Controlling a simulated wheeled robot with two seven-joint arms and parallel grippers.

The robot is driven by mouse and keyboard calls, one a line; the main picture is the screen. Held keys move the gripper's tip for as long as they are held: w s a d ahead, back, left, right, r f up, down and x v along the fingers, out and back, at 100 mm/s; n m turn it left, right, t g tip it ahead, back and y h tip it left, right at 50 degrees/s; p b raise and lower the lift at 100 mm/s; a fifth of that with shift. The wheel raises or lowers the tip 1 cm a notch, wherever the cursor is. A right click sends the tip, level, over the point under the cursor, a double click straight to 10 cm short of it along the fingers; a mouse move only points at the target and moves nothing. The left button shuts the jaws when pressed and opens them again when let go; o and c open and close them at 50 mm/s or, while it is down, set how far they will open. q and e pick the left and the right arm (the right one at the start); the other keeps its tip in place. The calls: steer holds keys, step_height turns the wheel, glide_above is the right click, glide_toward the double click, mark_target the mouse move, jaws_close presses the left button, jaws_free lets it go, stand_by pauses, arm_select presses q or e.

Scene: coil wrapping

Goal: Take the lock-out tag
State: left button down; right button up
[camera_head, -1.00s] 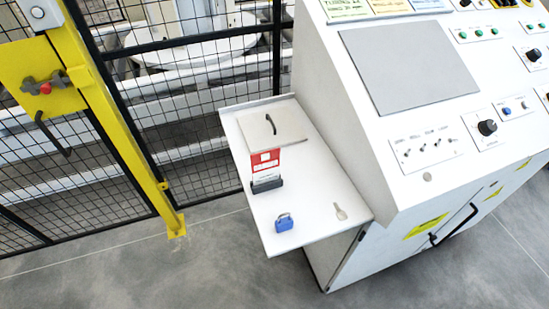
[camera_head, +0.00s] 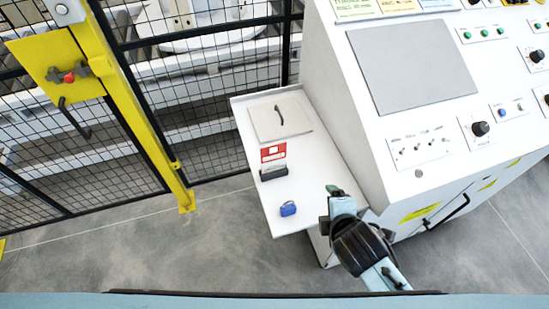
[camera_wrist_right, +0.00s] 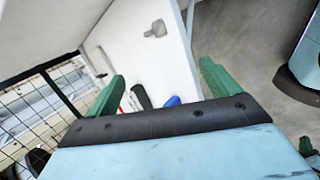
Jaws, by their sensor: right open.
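The lock-out tag (camera_head: 273,153) is a red and white card standing upright in a black holder (camera_head: 273,172) on the white side shelf (camera_head: 250,130). A blue padlock (camera_head: 288,209) lies in front of it. My right gripper (camera_head: 334,192) is over the shelf's right front edge, apart from the tag. In the right wrist view my right gripper (camera_wrist_right: 160,82) has its green fingers spread, with nothing held. Beyond them show the black holder (camera_wrist_right: 141,96), part of the blue padlock (camera_wrist_right: 172,101) and a sliver of red. My left gripper is not in view.
A square white plate (camera_head: 281,119) with a black handle lies behind the tag. The control cabinet (camera_head: 370,150) rises right of the shelf. A black mesh fence with a yellow post (camera_head: 145,110) stands left. A grey key-like piece (camera_wrist_right: 155,29) lies on the shelf.

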steer(key=w+a+r+n+t+y, duration=0.2)
steer(key=w+a+r+n+t, duration=0.3)
steer(key=n, duration=0.6)
steer(key=n+y, duration=0.2)
steer(key=n, duration=0.8)
glide_toward(274, 159)
steer(key=shift+g, duration=0.3)
steer(key=x, duration=1.2)
steer(key=shift+w+r, duration=0.15)
steer(key=shift+r, duration=0.1)
steer(key=c, duration=1)
